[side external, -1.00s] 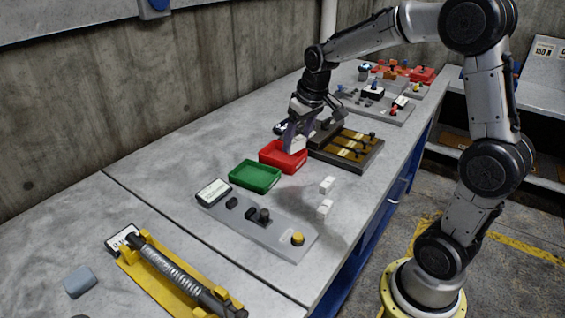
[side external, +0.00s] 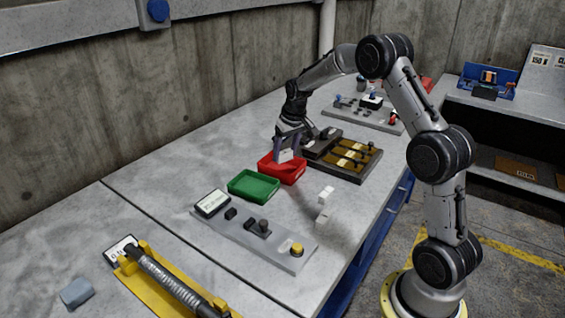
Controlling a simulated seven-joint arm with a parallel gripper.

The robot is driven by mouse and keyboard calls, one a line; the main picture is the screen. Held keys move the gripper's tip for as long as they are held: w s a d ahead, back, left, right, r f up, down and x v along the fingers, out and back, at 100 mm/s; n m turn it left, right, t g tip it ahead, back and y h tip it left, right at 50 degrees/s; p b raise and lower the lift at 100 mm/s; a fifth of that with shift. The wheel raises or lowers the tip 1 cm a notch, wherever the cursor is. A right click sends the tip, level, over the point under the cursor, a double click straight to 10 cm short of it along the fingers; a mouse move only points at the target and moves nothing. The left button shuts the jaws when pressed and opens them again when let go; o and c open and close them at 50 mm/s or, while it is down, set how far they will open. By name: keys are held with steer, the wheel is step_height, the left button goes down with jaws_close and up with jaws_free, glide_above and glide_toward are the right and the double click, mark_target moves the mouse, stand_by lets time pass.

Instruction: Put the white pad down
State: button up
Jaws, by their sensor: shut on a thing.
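My gripper (side external: 287,147) is above the red tray (side external: 282,175), with its fingers pointing down. It is shut on a small white pad (side external: 286,156), which shows between the fingertips at the tray's back part. The fingers cover part of the pad, and I cannot tell whether it touches the tray floor.
A green tray (side external: 253,186) sits just left of the red tray. A dark panel with brown strips (side external: 345,155) stands close on the right. A grey control panel (side external: 255,239) lies in front, with a yellow fixture (side external: 165,286) further left. The bench toward the wall is clear.

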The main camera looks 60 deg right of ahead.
mark_target(282, 161)
steer(key=shift+w+d+f, duration=0.25)
steer(key=shift+w+f, duration=0.35)
steer(key=shift+f, duration=0.2)
steer(key=shift+s+x, duration=0.15)
steer(key=shift+x, duration=0.65)
steer(key=shift+s+x, duration=0.1)
steer(key=shift+x, duration=0.75)
steer(key=shift+s+a+f, duration=0.1)
steer(key=shift+f, duration=0.1)
steer(key=o, duration=1.2)
steer(key=shift+o, duration=0.2)
steer(key=shift+r, duration=0.15)
